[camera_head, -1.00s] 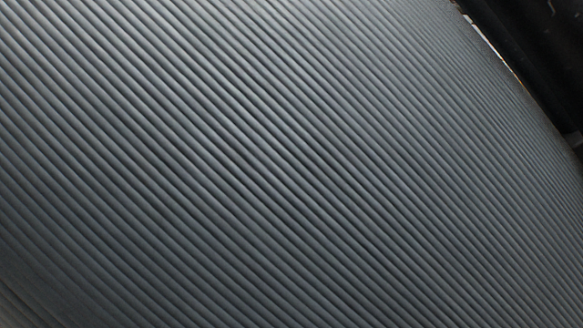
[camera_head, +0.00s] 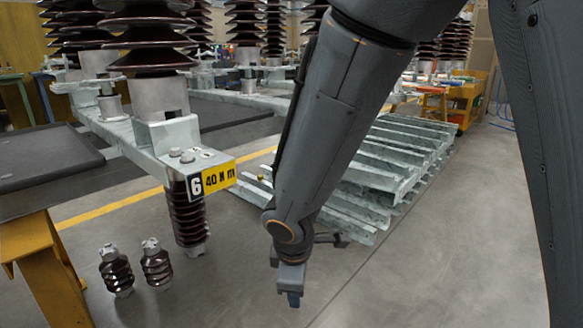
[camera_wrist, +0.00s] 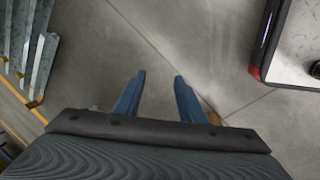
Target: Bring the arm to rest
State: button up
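My arm comes down through the middle of the head view, with my gripper (camera_head: 292,299) at its lower end, pointing down over bare floor. In the wrist view my gripper (camera_wrist: 159,74) shows two blue fingers set apart, with only grey floor between them. It is open and empty. It touches nothing that I can see.
A steel frame with dark ribbed insulators (camera_head: 190,212) and a yellow label (camera_head: 219,177) stands at left. Two small insulators (camera_head: 117,272) are on the floor. Stacked steel beams (camera_head: 385,165) lie behind my arm. A yellow cart (camera_head: 462,98) is farther back. Floor at right is clear.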

jog(key=s+d+r+m, duration=0.2)
jog(key=d+m, duration=0.6)
jog(key=d, duration=0.1)
jog(key=s+d+r+m, duration=0.2)
jog(key=d+r+m, duration=0.1)
jog(key=d+m, duration=0.6)
jog(key=s+a+r+n+g+y, duration=0.1)
jog(key=s+a+r+n, duration=0.15)
jog(key=s+a, duration=0.35)
jog(key=s+a+r+n+g+y+p, duration=0.1)
jog(key=s+a+r+n, duration=0.1)
jog(key=s+a+r, duration=0.35)
jog(key=s+a+r+n+g, duration=0.1)
jog(key=s+a+n, duration=0.15)
jog(key=a, duration=0.55)
jog(key=d+r+m+p, duration=0.3)
jog(key=d+r+p, duration=0.7)
jog(key=p, duration=0.7)
jog(key=s+d+r+m+h+p, duration=0.1)
jog(key=d+r+m+p, duration=0.2)
jog(key=d+r+p, duration=0.7)
notch_tip(320, 180, up, 5)
jog(key=p, duration=0.7)
jog(key=shift+h, duration=0.3)
jog(key=shift+c, duration=0.7)
jog(key=shift+a, duration=0.1)
